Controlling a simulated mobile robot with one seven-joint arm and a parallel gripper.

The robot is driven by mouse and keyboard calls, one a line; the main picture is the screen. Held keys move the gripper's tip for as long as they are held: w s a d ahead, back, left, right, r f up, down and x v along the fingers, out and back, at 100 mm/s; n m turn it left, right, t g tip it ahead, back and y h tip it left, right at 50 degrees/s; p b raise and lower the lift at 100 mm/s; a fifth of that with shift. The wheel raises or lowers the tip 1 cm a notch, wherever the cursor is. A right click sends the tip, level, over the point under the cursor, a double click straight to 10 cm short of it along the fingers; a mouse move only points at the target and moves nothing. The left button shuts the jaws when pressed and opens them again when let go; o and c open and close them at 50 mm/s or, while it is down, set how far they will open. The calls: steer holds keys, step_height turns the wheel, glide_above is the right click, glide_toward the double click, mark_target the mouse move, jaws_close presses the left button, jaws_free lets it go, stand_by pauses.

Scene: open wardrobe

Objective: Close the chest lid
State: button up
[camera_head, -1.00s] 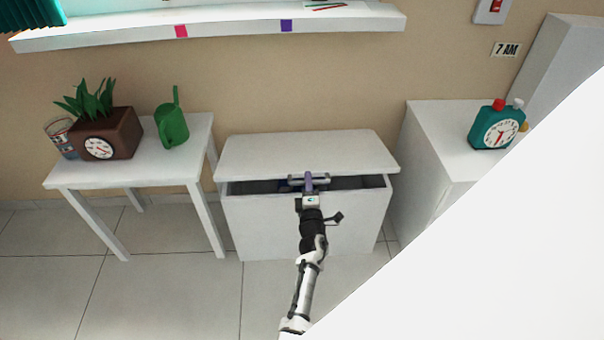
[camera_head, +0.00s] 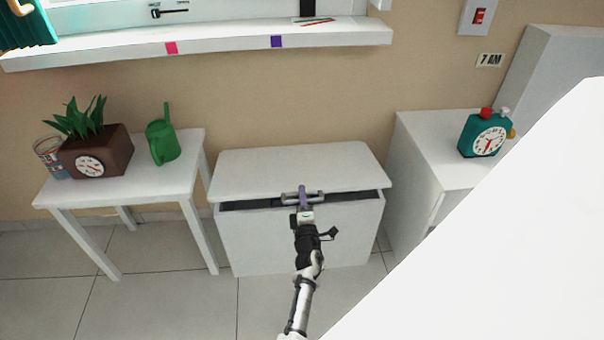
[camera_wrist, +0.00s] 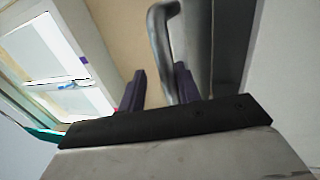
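The white chest (camera_head: 298,243) stands on the floor against the wall in the head view. Its lid (camera_head: 290,170) is slightly raised at the front, with a narrow dark gap (camera_head: 345,198) below its front edge. My gripper (camera_head: 303,194) is at the middle of that edge, at the metal handle (camera_head: 286,196). In the wrist view, my two purple fingers (camera_wrist: 158,92) stand apart, with the curved metal handle (camera_wrist: 160,40) showing between them. A space shows between the left finger and the handle. Whether the right finger touches it is unclear.
A white side table (camera_head: 190,170) with a plant in a brown clock pot (camera_head: 96,155) and a green watering can (camera_head: 163,140) stands left. A white cabinet (camera_head: 415,170) with a teal clock (camera_head: 484,136) stands close right. A large white surface (camera_head: 520,250) blocks the lower right.

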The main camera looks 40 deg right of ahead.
steer(key=shift+r, duration=0.1)
step_height(320, 180, up, 20)
steer(key=p, duration=1.1)
steer(key=shift+c, duration=0.4)
